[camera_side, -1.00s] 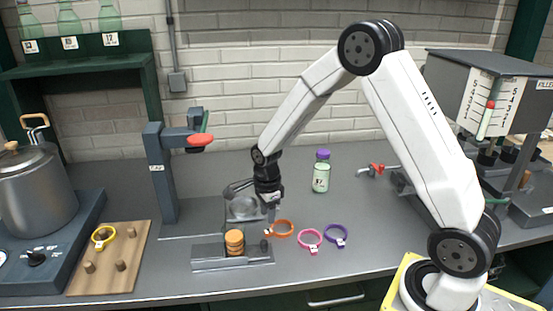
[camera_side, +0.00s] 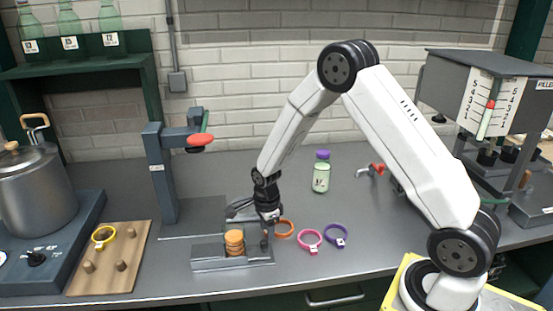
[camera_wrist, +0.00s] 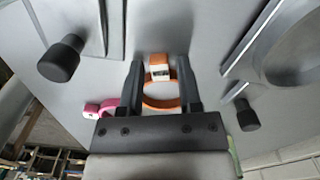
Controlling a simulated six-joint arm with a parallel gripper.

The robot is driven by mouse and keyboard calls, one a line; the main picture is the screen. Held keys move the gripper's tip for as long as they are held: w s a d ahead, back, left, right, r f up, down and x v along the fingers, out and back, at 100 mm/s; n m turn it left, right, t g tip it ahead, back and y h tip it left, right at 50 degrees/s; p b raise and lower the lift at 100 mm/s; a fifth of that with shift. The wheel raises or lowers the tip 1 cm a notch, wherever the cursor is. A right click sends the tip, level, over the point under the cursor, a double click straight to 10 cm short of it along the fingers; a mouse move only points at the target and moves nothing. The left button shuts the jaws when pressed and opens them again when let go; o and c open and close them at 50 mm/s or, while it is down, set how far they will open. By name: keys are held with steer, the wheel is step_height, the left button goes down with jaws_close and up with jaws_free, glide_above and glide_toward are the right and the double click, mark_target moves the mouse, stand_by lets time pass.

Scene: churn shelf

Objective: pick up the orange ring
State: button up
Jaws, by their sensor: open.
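The orange ring (camera_side: 285,229) lies on the grey bench, just right of the metal stand. In the wrist view my gripper (camera_wrist: 160,88) is open, one finger on each side of the ring. Whether the fingers touch the ring cannot be told.
A pink ring (camera_side: 310,240) and a purple ring (camera_side: 335,236) lie close to the right. A purple-capped bottle (camera_side: 321,173) stands behind. A yellow ring (camera_side: 104,236) is on a pegboard (camera_side: 130,258).

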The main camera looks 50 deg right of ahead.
stand_by(0.5)
jaws_close()
steer(key=shift+r, duration=0.15)
steer(key=shift+r, duration=0.85)
steer(key=s+a+r, duration=0.1)
steer(key=s+r, duration=1)
steer(key=s, duration=0.3)
steer(key=shift+a, duration=0.25)
